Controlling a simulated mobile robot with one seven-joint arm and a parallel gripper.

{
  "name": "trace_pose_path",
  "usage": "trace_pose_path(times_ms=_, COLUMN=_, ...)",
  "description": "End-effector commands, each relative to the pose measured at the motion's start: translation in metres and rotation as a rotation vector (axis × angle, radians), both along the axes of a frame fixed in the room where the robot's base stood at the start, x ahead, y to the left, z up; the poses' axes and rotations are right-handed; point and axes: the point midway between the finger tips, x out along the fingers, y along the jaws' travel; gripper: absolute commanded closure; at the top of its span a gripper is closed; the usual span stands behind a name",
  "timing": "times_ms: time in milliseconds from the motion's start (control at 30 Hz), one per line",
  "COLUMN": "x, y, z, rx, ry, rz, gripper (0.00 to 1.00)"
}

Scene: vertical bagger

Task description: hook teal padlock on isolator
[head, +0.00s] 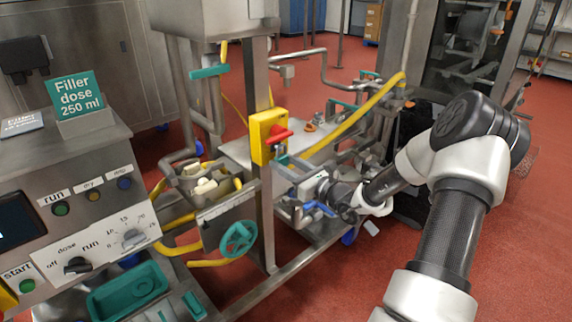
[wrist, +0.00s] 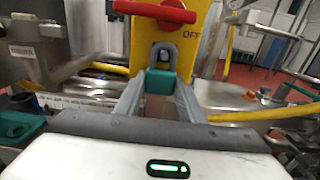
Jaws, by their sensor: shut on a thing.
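The isolator (head: 258,149) is a yellow box with a red handle (head: 278,135) on a steel post. In the wrist view the yellow isolator (wrist: 204,45) stands straight ahead, with the red handle (wrist: 155,13) at the top and "OFF" beside it. My gripper (wrist: 160,84) is shut on the teal padlock (wrist: 158,82), its body between the fingertips. The dark shackle (wrist: 165,50) points up, just below the red handle and in front of the yellow face. I cannot tell whether it passes through anything. In the head view my gripper (head: 287,164) is just right of and below the isolator.
A yellow pipe (head: 352,124) runs behind my gripper. A teal handwheel (head: 238,239) is below left. The control panel (head: 100,215) with the filler dose sign (head: 78,96) stands at the left. Red floor (head: 480,265) is open at the right.

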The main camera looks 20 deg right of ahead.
Motion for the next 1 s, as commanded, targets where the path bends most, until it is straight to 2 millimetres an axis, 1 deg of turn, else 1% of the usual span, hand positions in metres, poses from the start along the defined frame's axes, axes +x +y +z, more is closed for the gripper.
trace_pose_path(times_ms=667, x=0.008, y=0.003, z=0.0003, rx=0.0, ry=-0.001, rz=0.001, gripper=0.82)
trace_pose_path(times_ms=1000, x=0.0086, y=0.0031, z=0.0002, rx=0.0, ry=-0.001, rz=0.0, gripper=0.82)
